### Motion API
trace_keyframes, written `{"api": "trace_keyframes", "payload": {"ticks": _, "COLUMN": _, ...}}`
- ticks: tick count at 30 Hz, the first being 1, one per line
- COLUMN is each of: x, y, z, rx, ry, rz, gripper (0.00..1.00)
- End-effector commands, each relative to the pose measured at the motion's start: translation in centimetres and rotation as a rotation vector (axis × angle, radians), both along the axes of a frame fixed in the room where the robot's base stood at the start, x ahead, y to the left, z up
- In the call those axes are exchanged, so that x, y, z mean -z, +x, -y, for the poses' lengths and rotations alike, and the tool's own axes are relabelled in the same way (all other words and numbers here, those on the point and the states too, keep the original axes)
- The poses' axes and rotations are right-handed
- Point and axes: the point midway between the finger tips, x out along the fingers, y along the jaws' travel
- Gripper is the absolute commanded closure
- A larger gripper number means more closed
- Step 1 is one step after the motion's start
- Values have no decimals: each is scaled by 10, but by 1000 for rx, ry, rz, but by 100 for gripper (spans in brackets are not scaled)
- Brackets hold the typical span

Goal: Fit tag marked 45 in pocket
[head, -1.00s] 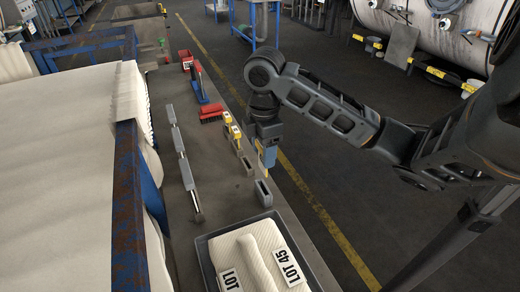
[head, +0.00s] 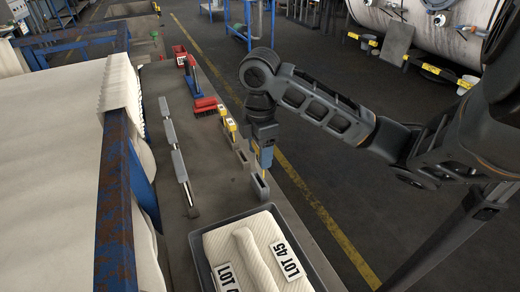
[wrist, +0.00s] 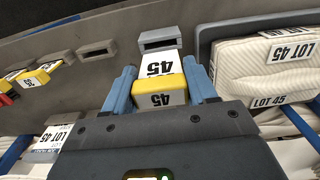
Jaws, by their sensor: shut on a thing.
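The tag marked 45 (wrist: 160,82) is white with a yellow end block, and its number reads upside down in the wrist view. My gripper (wrist: 161,90) is shut on it, with a blue finger on each side of the yellow part. In the head view my gripper (head: 264,158) is just above the front grey pocket (head: 260,186). In the wrist view the tag's white end points at this pocket (wrist: 170,39), whose dark slot shows open just beyond it. I cannot tell whether the tag touches the pocket.
Another empty grey pocket (wrist: 97,50) stands to the left, with yellow-topped tags (head: 226,122) beyond. A tray (head: 207,270) of cloth labelled LOT 45 is close in front.

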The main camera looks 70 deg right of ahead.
Motion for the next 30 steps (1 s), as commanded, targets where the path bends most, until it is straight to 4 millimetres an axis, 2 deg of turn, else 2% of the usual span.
{"api": "trace_keyframes", "payload": {"ticks": 30, "x": 58, "y": 0, "z": 0, "rx": 0, "ry": 0, "rz": 0, "gripper": 72}}
